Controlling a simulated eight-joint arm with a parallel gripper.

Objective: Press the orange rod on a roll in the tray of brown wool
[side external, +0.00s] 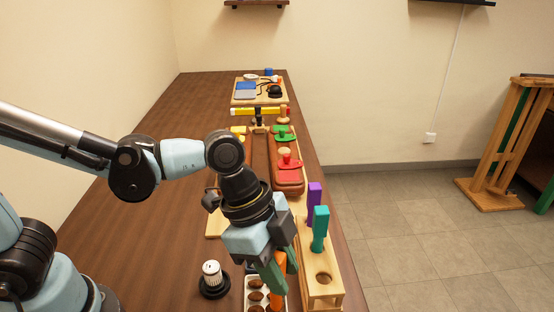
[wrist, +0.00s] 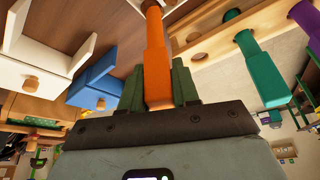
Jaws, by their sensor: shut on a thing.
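My gripper (side external: 281,262) is shut on an orange rod (side external: 278,291), and its green fingers sit on either side of the rod. The rod points down in the side external view. In the wrist view the orange rod (wrist: 157,65) runs away from the fingers towards the top edge. A white tray (side external: 247,283) with several round wells of brown stuff lies at the bottom of the side external view. The rod's lower end is at the tray's right side; I cannot tell whether it touches. The gripper and the frame edge hide part of the tray.
A wooden rack (side external: 335,292) right of the gripper holds a teal rod (side external: 320,228) and a purple rod (side external: 314,203), with an open hole in front. A white knurled piece on a black base (side external: 213,287) stands left. The table's left side is clear.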

